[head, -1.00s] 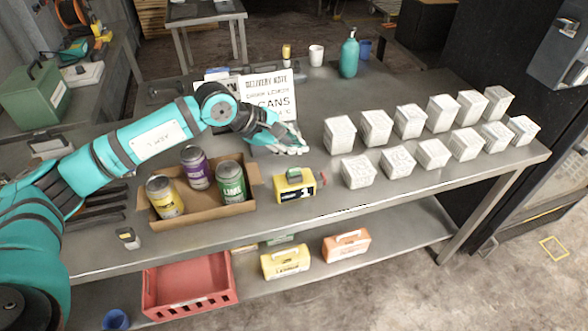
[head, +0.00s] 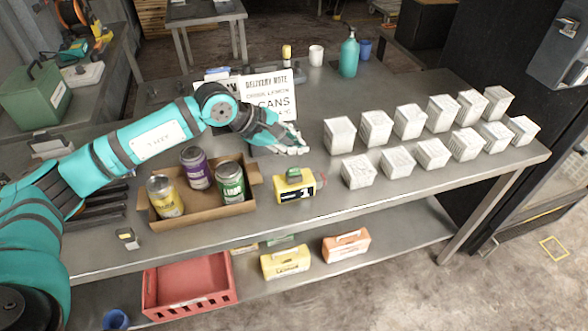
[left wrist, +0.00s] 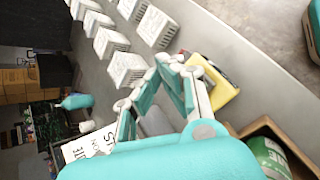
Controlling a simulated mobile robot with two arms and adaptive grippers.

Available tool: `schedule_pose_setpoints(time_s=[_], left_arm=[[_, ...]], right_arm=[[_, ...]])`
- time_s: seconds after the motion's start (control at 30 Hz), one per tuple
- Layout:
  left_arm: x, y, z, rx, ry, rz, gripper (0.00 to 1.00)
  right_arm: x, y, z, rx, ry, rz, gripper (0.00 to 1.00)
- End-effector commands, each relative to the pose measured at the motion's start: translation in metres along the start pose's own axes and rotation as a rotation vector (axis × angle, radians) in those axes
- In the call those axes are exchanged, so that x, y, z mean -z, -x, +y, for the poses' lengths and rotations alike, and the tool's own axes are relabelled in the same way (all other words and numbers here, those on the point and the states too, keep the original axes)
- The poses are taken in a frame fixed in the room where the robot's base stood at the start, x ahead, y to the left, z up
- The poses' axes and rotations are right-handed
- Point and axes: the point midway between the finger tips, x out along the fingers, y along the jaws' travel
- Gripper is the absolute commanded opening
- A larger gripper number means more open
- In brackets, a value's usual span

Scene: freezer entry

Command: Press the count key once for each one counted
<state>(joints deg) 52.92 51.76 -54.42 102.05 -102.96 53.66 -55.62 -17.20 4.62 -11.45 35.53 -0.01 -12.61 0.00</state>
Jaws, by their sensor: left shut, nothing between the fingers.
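The yellow counter (head: 294,192), with a small dark-green display on top and a red end, lies on the steel table; it also shows in the left wrist view (left wrist: 226,98). My left gripper (head: 300,148) is shut and empty, above the table just behind the counter and apart from it. Its fingertips show in the left wrist view (left wrist: 168,62). A separate count key cannot be made out. Several white cartons (head: 376,128) stand in two rows to the right. A cardboard tray (head: 176,222) holds a yellow can (head: 164,197), a purple can (head: 196,168) and a green can (head: 230,183). My right gripper is out of view.
A delivery note (head: 270,92) stands behind my left gripper. A teal bottle (head: 349,57) and a white cup (head: 316,55) stand at the back. A red crate (head: 190,286) and yellow and orange cases (head: 286,263) sit below. The table between counter and cartons is clear.

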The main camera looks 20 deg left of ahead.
Motion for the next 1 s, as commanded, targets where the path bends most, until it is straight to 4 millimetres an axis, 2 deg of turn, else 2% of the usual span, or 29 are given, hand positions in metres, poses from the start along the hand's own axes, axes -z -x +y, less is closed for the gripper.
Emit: schedule_pose_setpoints(time_s=[0.07,0.17,0.27,0.37,0.4,0.43,0.5,0.57,0.67,0.7,0.77,0.8,0.83,0.9,0.97,1.0], left_arm=[[-0.003,-0.001,-0.001,0.000,0.007,-0.013,0.00],[-0.022,-0.008,-0.007,-0.005,0.049,-0.086,0.00],[-0.065,-0.017,-0.018,-0.020,0.161,-0.256,0.00],[-0.128,-0.014,-0.026,-0.044,0.399,-0.536,0.00],[-0.154,-0.006,-0.026,-0.054,0.554,-0.682,0.00],[-0.171,0.004,-0.024,-0.065,0.698,-0.801,0.00],[-0.186,0.029,-0.009,-0.096,1.048,-1.041,0.00],[-0.175,0.049,0.003,-0.129,1.374,-1.213,0.00],[-0.117,0.063,0.005,-0.215,1.953,-1.421,0.00],[-0.089,0.063,-0.003,-0.261,2.170,-1.470,0.00],[-0.052,0.059,-0.022,-0.331,2.451,-1.506,0.00],[-0.029,0.054,-0.039,-0.385,2.623,-1.514,0.00],[-0.014,0.051,-0.053,0.423,-2.708,1.492,0.00],[0.017,0.041,-0.091,0.458,-2.557,1.257,0.00],[0.038,0.033,-0.128,0.488,-2.429,1.075,0.00],[0.049,0.028,-0.153,0.509,-2.346,0.964,0.00]], right_arm=[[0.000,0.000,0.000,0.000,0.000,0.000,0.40],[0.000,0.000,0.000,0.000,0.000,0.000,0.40],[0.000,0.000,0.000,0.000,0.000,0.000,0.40],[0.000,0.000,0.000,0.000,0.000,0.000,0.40],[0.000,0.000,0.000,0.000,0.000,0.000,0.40],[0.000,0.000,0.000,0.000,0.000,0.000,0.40],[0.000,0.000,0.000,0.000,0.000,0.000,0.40],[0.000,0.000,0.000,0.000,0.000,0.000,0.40],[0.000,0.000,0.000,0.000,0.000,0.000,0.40],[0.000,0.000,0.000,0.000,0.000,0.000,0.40],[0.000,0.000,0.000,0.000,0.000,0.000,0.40],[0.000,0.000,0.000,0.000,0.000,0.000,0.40],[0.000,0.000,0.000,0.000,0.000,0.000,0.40],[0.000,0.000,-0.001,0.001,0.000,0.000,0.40],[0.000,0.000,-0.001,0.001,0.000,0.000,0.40],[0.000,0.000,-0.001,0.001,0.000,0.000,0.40]])
